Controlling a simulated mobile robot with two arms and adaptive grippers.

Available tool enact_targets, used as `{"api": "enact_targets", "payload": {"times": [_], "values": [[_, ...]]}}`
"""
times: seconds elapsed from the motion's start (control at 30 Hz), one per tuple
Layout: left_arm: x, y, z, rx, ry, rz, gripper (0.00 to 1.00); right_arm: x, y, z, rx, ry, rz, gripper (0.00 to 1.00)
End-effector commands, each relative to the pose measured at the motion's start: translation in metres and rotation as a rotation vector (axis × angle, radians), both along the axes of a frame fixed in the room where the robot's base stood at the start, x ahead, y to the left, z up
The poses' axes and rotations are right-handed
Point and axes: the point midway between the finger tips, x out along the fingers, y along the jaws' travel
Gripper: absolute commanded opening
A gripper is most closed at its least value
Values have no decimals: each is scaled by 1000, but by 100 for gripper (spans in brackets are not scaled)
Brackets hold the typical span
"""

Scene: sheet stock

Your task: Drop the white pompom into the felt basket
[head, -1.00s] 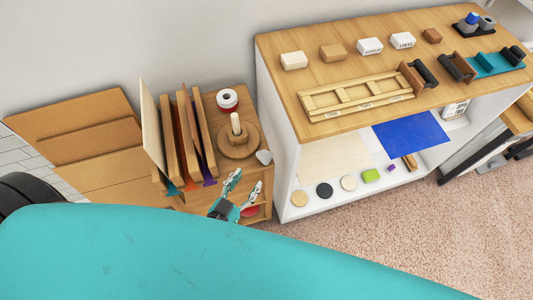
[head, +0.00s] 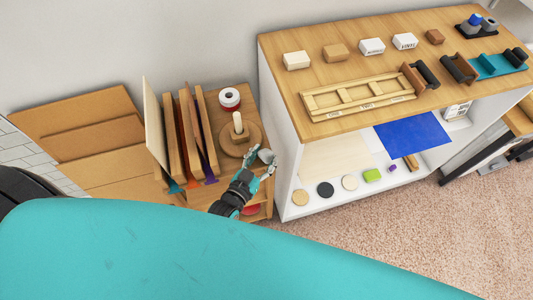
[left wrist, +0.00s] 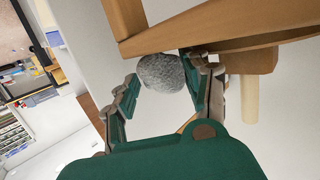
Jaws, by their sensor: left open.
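The pompom (head: 265,156), a fuzzy pale grey-white ball, sits at the right edge of the small wooden stand. In the left wrist view the pompom (left wrist: 160,73) looks grey and lies between the two fingers. My left gripper (head: 266,166) is open just in front of it. In the left wrist view the gripper (left wrist: 165,78) has one finger on each side; the right finger is close to the ball, and contact cannot be told. I cannot make out a felt basket for certain. A red item (head: 251,210) shows partly inside the stand, below the gripper. My right gripper is not in view.
A white shelf unit with a wooden top (head: 290,75) rises close to the right.

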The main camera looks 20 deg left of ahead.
Motion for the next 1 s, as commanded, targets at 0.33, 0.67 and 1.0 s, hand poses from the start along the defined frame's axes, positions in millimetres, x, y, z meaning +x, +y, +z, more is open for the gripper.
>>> {"api": "enact_targets", "payload": {"times": [0.33, 0.67, 1.0], "values": [[0, 0, 0, 0, 0, 0, 29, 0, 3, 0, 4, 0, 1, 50], [0, 0, 12, 0, -2, 0, 29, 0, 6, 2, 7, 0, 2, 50], [-33, 2, 36, 0, 6, 0, 29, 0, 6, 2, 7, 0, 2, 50]]}}
